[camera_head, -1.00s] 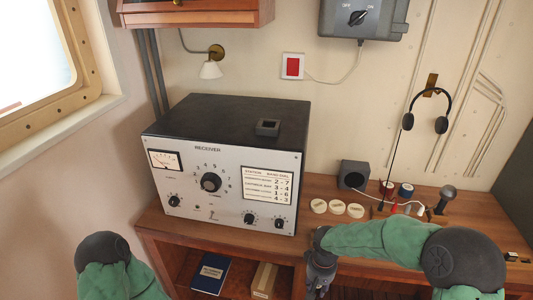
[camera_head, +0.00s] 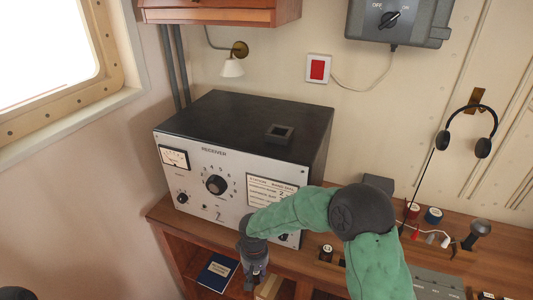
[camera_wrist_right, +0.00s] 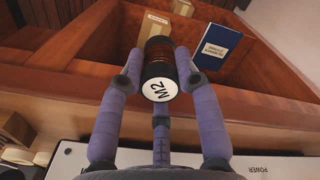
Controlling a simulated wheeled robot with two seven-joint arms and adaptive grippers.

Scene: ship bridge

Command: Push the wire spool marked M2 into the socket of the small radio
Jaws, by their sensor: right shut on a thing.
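The wire spool marked M2 (camera_wrist_right: 160,70) has a black rim, a copper-brown winding and a white end face, which is turned to the camera in the right wrist view. My right gripper (camera_wrist_right: 159,72) is shut on it, fingers on both sides. In the head view my right gripper (camera_head: 254,270) points down in front of the receiver's lower edge; the spool cannot be made out there.
Open shelves below hold a blue book (camera_head: 215,272). My right arm hides part of the bench.

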